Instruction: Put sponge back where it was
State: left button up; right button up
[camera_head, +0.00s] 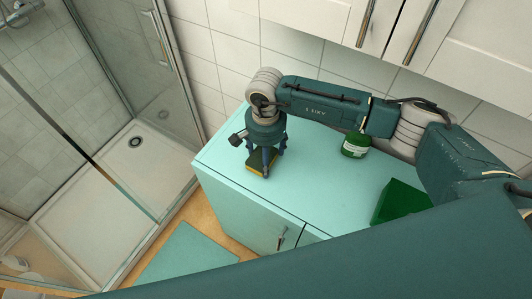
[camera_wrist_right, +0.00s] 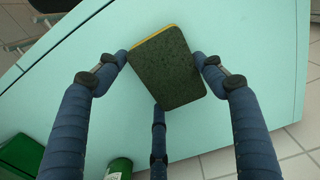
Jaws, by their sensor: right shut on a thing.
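The sponge (camera_head: 257,165) has a dark green scouring face and a yellow side, and is at the left end of the turquoise counter. I cannot tell whether the sponge touches the counter. My left gripper is not in view.
A green box (camera_head: 400,202) stands to the right. The countertop (camera_head: 310,185) between them and the sponge is clear. White wall cabinets (camera_head: 470,40) hang above; a glass shower (camera_head: 110,150) is left.

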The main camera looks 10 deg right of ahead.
jog(key=shift+f+b, duration=0.15)
jog(key=shift+b, duration=0.2)
jog(key=o, duration=1)
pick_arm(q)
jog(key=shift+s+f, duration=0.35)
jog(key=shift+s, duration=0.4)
